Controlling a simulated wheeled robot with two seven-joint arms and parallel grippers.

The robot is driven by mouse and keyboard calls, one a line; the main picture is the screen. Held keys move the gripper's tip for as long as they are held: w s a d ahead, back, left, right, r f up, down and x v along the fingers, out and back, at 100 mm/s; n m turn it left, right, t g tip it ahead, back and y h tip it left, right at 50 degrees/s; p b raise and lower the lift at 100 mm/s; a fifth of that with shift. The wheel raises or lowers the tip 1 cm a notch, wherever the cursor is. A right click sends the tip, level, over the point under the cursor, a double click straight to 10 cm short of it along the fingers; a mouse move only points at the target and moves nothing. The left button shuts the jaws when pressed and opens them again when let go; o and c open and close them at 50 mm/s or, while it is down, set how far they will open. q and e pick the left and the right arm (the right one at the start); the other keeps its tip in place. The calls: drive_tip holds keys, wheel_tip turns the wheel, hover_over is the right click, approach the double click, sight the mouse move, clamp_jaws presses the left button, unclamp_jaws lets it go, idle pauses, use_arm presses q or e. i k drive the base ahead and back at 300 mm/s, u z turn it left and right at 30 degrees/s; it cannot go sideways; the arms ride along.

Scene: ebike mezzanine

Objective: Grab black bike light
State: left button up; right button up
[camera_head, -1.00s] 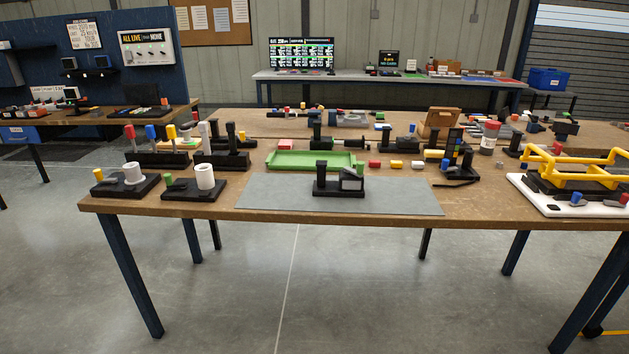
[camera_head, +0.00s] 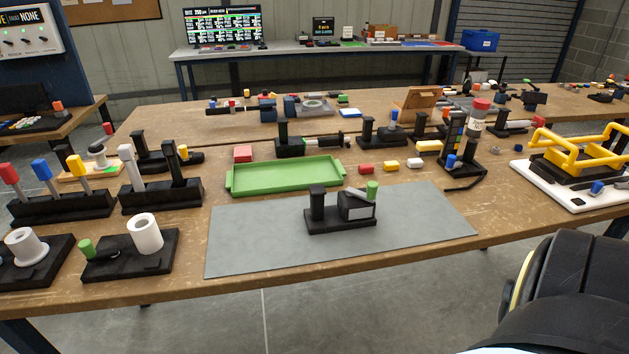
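A black device (camera_head: 341,213) stands on the grey mat (camera_head: 245,235) near the middle of the bench. It has a flat black base, an upright post at its left and a boxy black head with a pale grey face at its right. This looks like the black bike light or a stand holding it; I cannot tell which. A small green cylinder (camera_head: 372,189) shows at the head's upper right. A black part of my own arm fills the lower right corner, well apart from the device. Neither gripper's fingers are in view.
A green tray (camera_head: 233,183) lies behind the mat. Black stands with coloured handles (camera_head: 60,205) and white rolls (camera_head: 145,235) crowd the left. A yellow frame (camera_head: 585,150) on a white board (camera_head: 532,184) is at the right. The mat around the device is clear.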

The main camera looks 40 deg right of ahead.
sight(349, 212)
drive_tip(key=z, duration=0.75)
drive_tip(key=i, duration=1.05)
drive_tip(key=z, duration=1)
